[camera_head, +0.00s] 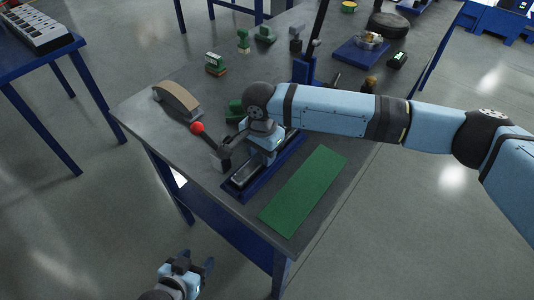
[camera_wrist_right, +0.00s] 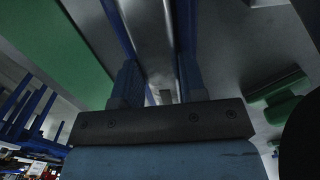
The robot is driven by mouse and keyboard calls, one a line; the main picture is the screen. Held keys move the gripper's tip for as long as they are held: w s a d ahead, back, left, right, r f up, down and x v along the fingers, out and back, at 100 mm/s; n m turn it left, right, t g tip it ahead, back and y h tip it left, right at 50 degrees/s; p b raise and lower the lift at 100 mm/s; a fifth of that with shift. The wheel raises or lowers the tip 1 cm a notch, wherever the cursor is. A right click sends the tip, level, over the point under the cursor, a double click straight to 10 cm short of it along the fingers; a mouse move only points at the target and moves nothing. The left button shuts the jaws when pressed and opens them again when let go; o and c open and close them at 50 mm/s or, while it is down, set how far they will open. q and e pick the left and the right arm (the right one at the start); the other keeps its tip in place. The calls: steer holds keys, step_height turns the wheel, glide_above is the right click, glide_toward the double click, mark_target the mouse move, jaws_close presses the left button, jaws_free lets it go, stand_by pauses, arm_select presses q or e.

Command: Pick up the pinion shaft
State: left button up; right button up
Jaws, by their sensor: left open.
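I cannot clearly pick out the pinion shaft in either view. A blue roller tester base (camera_head: 236,190) with a grey metal rail lies on the grey table, and a black lever with a red ball knob (camera_head: 197,128) is beside it. My right gripper (camera_head: 262,160) points down over the base and hides part of it. In the right wrist view its two blue fingers (camera_wrist_right: 160,88) stand apart, with the metal rail (camera_wrist_right: 153,40) beyond. A small light piece (camera_wrist_right: 165,97) shows between them; I cannot tell if they grip it. My left gripper (camera_head: 195,272) is open and empty, low off the table's front.
A green mat (camera_head: 305,190) lies right of the base. A tan curved block (camera_head: 177,102) sits at the left table edge. Small green parts (camera_head: 215,65), a blue tray (camera_head: 360,52) and a black round part (camera_head: 388,25) stand farther back. My right arm crosses the table's right side.

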jaws_close()
steer(key=shift+r, duration=0.2)
